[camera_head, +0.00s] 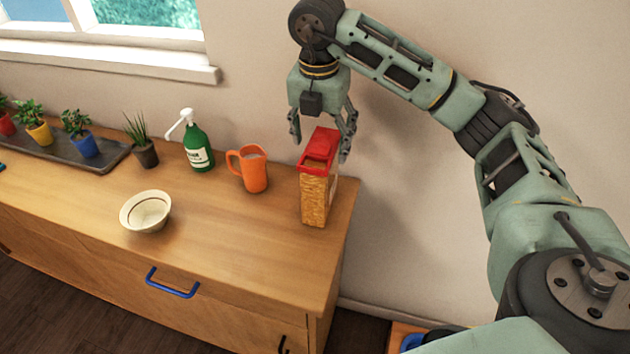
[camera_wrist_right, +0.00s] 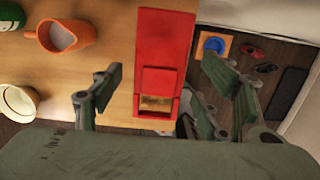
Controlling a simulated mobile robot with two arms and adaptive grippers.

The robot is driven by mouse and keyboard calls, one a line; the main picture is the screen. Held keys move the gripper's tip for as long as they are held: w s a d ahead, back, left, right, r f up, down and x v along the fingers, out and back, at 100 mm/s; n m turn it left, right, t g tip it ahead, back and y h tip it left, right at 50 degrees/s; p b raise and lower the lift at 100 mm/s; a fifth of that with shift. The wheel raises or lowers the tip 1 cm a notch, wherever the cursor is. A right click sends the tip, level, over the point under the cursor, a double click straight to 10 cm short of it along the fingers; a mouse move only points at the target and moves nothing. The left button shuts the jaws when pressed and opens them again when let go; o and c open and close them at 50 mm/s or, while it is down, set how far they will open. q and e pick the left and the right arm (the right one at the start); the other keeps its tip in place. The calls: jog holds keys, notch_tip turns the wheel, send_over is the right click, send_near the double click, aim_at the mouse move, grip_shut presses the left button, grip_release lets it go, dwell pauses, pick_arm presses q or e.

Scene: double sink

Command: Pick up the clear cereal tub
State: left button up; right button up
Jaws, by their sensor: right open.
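The clear cereal tub (camera_head: 314,200) stands upright near the right end of the wooden counter, with a red lid and golden cereal showing through its side. My right gripper (camera_head: 322,140) is open just above it, pointing down, with its fingers near the lid. In the right wrist view, the tub's red lid (camera_wrist_right: 165,50) lies between the two open fingers (camera_wrist_right: 165,90), with a gap on each side. The tub's lower body is mostly hidden there. My left gripper is not in view.
An orange mug (camera_head: 254,172) stands close left of the tub. Further left are a green pump bottle (camera_head: 197,150), a cream bowl (camera_head: 146,211) and a tray (camera_head: 108,158) of potted plants. The counter (camera_head: 230,240) ends just right of the tub; the wall is behind.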

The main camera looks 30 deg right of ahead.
jog(key=f+p, duration=0.1)
jog(key=f, duration=0.2)
jog(key=f+p, duration=0.1)
jog(key=f, duration=0.3)
jog(key=shift+w+d+f, duration=0.15)
jog(key=shift+d+f, duration=0.05)
jog(key=shift+f, duration=0.05)
jog(key=shift+c, duration=0.6)
